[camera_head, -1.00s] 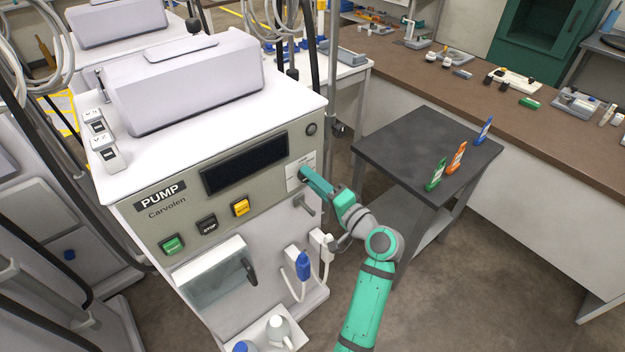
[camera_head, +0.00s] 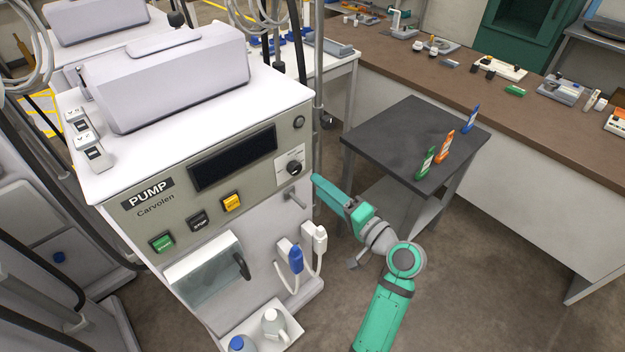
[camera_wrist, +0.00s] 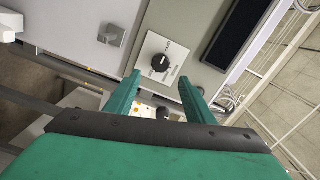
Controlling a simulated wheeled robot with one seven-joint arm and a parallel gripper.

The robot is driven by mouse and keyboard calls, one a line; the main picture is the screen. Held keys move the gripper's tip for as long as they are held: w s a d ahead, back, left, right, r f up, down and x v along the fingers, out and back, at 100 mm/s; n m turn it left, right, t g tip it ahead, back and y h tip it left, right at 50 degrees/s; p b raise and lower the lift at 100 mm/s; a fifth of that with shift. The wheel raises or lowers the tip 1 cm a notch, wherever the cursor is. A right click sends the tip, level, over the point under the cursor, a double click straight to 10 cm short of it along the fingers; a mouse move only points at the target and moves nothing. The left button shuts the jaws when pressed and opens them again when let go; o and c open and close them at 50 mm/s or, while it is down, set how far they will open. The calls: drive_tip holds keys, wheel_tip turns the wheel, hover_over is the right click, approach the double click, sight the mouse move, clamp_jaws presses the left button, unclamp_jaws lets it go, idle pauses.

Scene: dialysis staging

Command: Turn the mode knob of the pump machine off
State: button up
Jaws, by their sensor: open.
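The pump machine (camera_head: 140,228) stands at the left with its labelled front panel facing me. Its black mode knob (camera_head: 294,167) sits on a white label plate at the right end of the panel. The knob also shows in the wrist view (camera_wrist: 160,60), beyond and between my fingers, with its pointer too small to read surely. My gripper (camera_head: 316,182) is to the right of the knob, apart from the panel. In the wrist view my gripper (camera_wrist: 158,90) has its two green fingers spread with nothing between them.
A grey lever or peg (camera_head: 296,198) sticks out just below the knob. Blue and white connectors (camera_head: 290,254) hang lower on the front. A dark side table (camera_head: 385,135) with several upright coloured packets stands at the right. Open floor lies between it and the pump.

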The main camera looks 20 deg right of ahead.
drive_tip(key=shift+v, duration=1.1)
drive_tip(key=s+a+f+g+h, duration=0.2)
drive_tip(key=s+a+f+h, duration=0.3)
drive_tip(key=f, duration=0.6)
drive_tip(key=s+a+f+g+h, duration=0.1)
drive_tip(key=s+a+f+h, duration=0.1)
drive_tip(key=s+a+f, duration=0.7)
drive_tip(key=s+a+r+n, duration=0.1)
drive_tip(key=s+a+n, duration=0.2)
drive_tip(key=s, duration=0.4)
drive_tip(key=s+a+r+n+t, duration=0.1)
drive_tip(key=s+a+r+n, duration=0.1)
drive_tip(key=s, duration=0.5)
drive_tip(key=s+a+r+n, duration=0.2)
drive_tip(key=s+a+n, duration=0.2)
drive_tip(key=s, duration=0.3)
drive_tip(key=shift+a+r+n+y, duration=0.2)
drive_tip(key=shift+a+n+y, duration=0.15)
drive_tip(key=shift+n, duration=0.55)
